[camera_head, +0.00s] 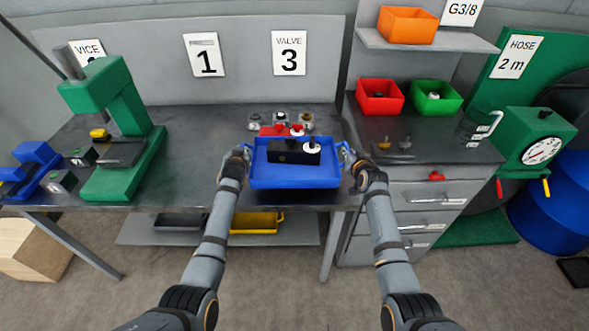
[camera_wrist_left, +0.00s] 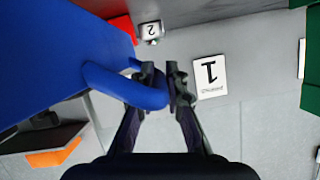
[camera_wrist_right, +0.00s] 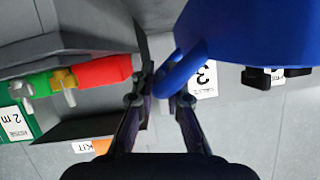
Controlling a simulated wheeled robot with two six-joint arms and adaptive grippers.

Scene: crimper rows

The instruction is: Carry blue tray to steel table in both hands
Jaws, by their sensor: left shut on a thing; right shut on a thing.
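The blue tray (camera_head: 295,182) is between my two grippers at the front of the steel table (camera_head: 190,165) in the head view. A black block (camera_head: 292,152) and a small white-and-brass part (camera_head: 312,147) are in it. My left gripper (camera_head: 240,153) is shut on the tray's left handle, which shows in the left wrist view (camera_wrist_left: 125,85). My right gripper (camera_head: 352,160) is shut on the right handle, which shows in the right wrist view (camera_wrist_right: 175,75). The tray looks about level. I cannot tell whether its underside touches the table.
A red holder (camera_head: 275,130) with several small fittings stands just behind the tray. A green press (camera_head: 115,130) and a blue vice (camera_head: 35,165) are at the left. Drawers (camera_head: 425,195) with red (camera_head: 380,97) and green bins (camera_head: 436,97) above stand right. A yellow tray (camera_head: 257,222) is on the lower shelf.

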